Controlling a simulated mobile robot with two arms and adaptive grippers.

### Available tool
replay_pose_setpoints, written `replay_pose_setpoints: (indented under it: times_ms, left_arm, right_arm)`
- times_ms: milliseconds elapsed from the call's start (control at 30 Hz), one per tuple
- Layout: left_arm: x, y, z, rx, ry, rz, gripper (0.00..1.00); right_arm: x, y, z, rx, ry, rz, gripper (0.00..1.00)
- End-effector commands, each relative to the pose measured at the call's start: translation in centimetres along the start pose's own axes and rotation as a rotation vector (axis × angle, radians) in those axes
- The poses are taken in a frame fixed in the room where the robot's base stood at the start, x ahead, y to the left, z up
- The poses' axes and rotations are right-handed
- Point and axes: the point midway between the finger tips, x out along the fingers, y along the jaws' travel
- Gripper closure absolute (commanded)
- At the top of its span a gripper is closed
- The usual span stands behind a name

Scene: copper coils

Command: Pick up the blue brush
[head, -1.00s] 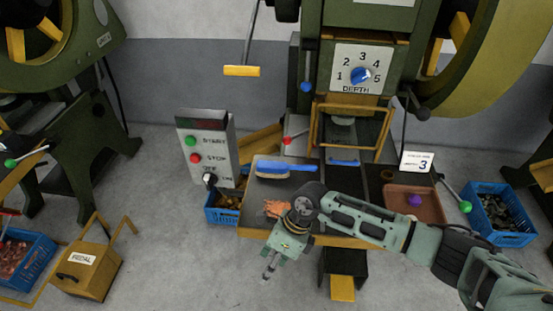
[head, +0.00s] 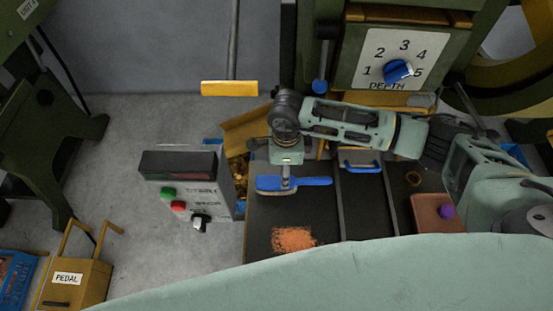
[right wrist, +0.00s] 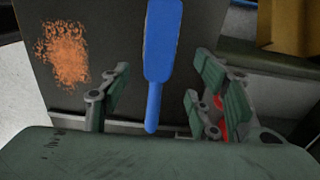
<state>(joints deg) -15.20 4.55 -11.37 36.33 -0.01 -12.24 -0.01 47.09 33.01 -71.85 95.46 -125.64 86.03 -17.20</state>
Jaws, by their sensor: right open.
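The blue brush (head: 312,182) lies on the dark tray surface (head: 318,215) of the machine, its handle pointing right in the head view. My right gripper (head: 286,186) is over the brush, pointing down and hiding part of it. In the right wrist view the blue brush (right wrist: 162,60) runs between the two open fingers of my right gripper (right wrist: 158,98), apart from both. Whether the fingers are level with the brush is hard to tell. My left gripper is not in view.
Copper shavings (head: 294,239) lie near the brush. A control box (head: 183,190) stands left of the tray.

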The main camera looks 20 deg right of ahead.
Motion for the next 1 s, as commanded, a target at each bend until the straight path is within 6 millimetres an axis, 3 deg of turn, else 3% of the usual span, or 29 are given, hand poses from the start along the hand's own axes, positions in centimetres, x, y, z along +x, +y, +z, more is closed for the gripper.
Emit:
replay_pose_setpoints:
  times_ms: [200,333,533,667,800,1000]
  left_arm:
    - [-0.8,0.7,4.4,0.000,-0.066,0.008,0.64]
    - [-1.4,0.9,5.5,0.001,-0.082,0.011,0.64]
    - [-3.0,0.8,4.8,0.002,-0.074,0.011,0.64]
    - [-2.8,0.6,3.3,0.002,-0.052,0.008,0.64]
    - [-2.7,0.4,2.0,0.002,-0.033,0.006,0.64]
    - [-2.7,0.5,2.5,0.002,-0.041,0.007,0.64]
  right_arm:
    - [1.6,0.2,0.0,0.002,0.001,0.005,0.44]
    - [2.9,0.2,-0.1,0.001,0.001,0.004,0.44]
    - [5.7,0.4,-0.3,0.002,0.002,0.005,0.44]
    - [7.3,0.3,-0.2,0.001,0.001,0.003,0.44]
    - [7.8,0.2,-0.2,0.001,-0.001,0.001,0.44]
    - [7.8,0.2,-0.2,0.000,-0.001,0.001,0.48]
